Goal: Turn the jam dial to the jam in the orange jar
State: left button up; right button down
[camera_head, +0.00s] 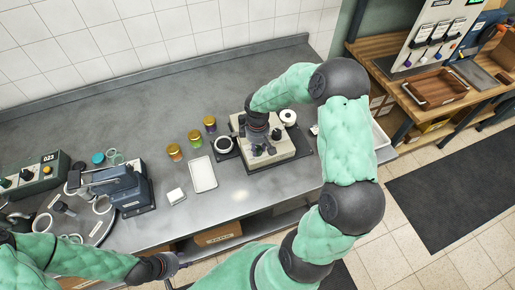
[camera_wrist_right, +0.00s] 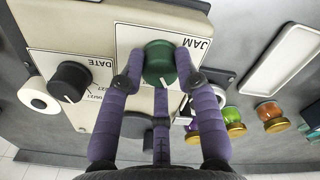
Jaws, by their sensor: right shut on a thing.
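The jam dial (camera_wrist_right: 158,62) is a green knob on a cream panel marked JAM, upside down in the right wrist view. My right gripper (camera_wrist_right: 158,72) is shut on it, with purple fingers at both sides. A short white mark shows at the dial's lower edge; the labels around it are hidden by the fingers. In the head view my right gripper (camera_head: 259,140) covers the dial on the labelling machine (camera_head: 285,151). The orange jar (camera_head: 174,152) stands left of a green jar (camera_head: 195,138) and a purple jar (camera_head: 210,123). My left gripper (camera_head: 176,270) is open and empty at the counter's front edge.
A black DATE dial (camera_wrist_right: 70,82) sits beside the jam dial. A blue device (camera_head: 124,190) stands at the left. The counter's back (camera_head: 130,105) is clear.

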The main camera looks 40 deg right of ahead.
jog(key=m+b, duration=0.1)
jog(key=m, duration=0.2)
jog(key=shift+f+b, duration=0.1)
jog(key=shift+b, duration=0.2)
jog(key=shift+m+b, duration=0.55)
jog(key=shift+m, duration=0.85)
jog(key=c, duration=0.9)
grip_release()
jog(key=shift+r, duration=0.2)
notch_tip(320, 180, up, 12)
jog(key=shift+f, duration=0.1)
